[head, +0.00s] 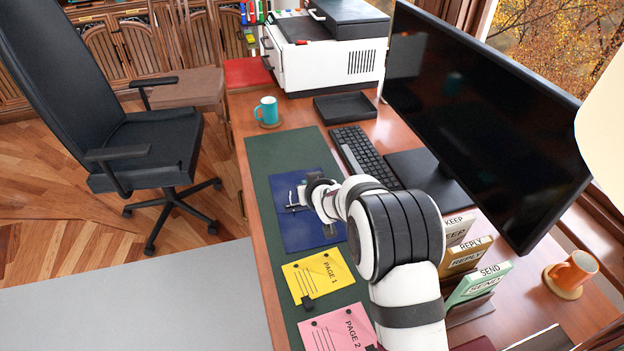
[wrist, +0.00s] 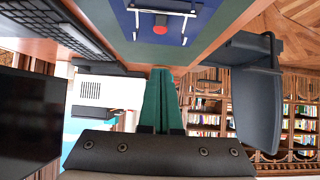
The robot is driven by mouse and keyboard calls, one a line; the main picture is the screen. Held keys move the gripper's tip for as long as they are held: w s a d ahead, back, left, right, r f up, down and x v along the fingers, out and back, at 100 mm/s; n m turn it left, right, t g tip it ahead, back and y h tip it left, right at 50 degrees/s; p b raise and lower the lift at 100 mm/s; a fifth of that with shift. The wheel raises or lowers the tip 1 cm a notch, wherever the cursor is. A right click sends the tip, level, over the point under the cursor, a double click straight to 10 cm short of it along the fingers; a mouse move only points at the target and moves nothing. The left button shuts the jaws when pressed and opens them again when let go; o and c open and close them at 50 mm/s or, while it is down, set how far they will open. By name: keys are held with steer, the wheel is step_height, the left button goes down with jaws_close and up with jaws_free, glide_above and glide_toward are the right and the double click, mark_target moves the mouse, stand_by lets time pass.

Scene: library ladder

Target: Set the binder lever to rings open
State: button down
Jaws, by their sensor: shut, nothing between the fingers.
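The blue binder (head: 290,236) lies open on the green desk mat (head: 262,175). Its metal ring mechanism (head: 294,206) is partly covered by my gripper (head: 312,193) in the head view. In the wrist view the binder (wrist: 204,20) is at the top edge, with silver metal bars (wrist: 170,11) and a red-tipped lever (wrist: 160,29). My gripper's green fingers (wrist: 162,70) are pressed together, empty, just below the lever tip in that picture. A gap shows between them and the lever. I cannot tell whether the rings are open or closed.
A yellow page (head: 318,276) and a pink page (head: 340,330) lie in front of the binder. The keyboard (head: 365,156) and monitor (head: 490,110) are to the right. A teal mug (head: 267,110) and black tray (head: 345,107) stand farther back. The mat beyond the binder is clear.

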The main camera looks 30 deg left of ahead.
steer(key=x, duration=0.7)
steer(key=shift+w+a+f, duration=0.1)
steer(key=shift+w+f, duration=0.05)
steer(key=shift+f, duration=0.15)
steer(key=f, duration=0.2)
steer(key=shift+w+a+f, duration=0.15)
steer(key=shift+w+f, duration=0.05)
steer(key=shift+f, duration=0.1)
steer(key=shift+w+f, duration=0.1)
steer(key=shift+f, duration=0.5)
steer(key=shift+w+a+f, duration=0.2)
steer(key=shift+f, duration=0.45)
steer(key=shift+s, duration=0.1)
